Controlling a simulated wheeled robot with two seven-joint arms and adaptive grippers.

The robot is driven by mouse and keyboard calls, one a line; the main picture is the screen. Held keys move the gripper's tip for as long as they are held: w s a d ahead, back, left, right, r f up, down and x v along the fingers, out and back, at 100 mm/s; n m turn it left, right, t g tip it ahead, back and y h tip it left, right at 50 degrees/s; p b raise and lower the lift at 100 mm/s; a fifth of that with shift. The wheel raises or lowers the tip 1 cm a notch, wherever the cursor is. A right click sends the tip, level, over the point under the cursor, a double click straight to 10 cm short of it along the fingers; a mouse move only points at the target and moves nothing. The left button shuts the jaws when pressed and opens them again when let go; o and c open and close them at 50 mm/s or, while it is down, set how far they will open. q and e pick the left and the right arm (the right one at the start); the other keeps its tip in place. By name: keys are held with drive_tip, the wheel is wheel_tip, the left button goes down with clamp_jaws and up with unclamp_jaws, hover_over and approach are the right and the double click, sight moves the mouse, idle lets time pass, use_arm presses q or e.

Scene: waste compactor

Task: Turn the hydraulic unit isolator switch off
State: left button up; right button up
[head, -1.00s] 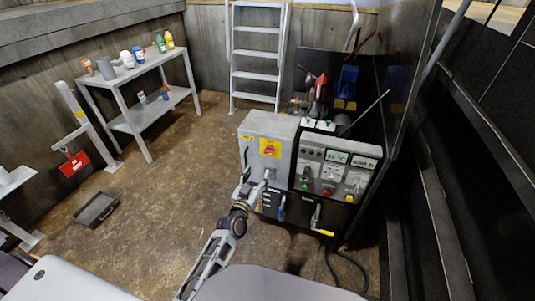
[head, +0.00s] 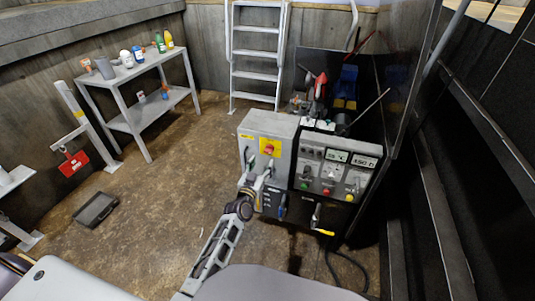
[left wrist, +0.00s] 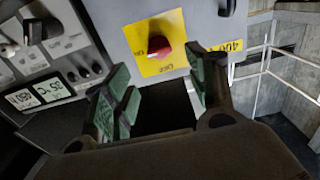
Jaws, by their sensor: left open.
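The isolator switch is a red rotary knob (head: 268,149) on a yellow plate, high on the front of the grey cabinet (head: 254,126). In the left wrist view the red knob (left wrist: 160,47) shows close up, with lettering on the yellow plate (left wrist: 147,64) around it. I cannot tell for sure which mark it points to. My left gripper (head: 257,181) is in front of the cabinet, below the knob. In the left wrist view its green-padded fingers (left wrist: 162,84) are apart and empty, with the knob beyond the gap, untouched. My right gripper is out of view.
A control panel (head: 333,170) with displays, buttons and handles adjoins the cabinet on the right. A dark handle (left wrist: 227,7) sticks out of the cabinet near the plate. A ladder (head: 256,55) stands behind; a shelf table (head: 140,85) stands back left.

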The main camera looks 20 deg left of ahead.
sight(268, 152)
use_arm(q)
drive_tip(key=shift+w, duration=1.8)
drive_tip(key=shift+w+d+b, duration=0.1)
drive_tip(key=shift+w+b, duration=0.4)
drive_tip(key=shift+w, duration=1.8)
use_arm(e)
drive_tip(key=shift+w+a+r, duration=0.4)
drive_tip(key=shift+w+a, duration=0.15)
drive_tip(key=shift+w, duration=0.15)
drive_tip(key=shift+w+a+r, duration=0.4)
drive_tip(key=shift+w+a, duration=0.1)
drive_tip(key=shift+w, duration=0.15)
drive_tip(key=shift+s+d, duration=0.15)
use_arm(q)
drive_tip(key=c, duration=1)
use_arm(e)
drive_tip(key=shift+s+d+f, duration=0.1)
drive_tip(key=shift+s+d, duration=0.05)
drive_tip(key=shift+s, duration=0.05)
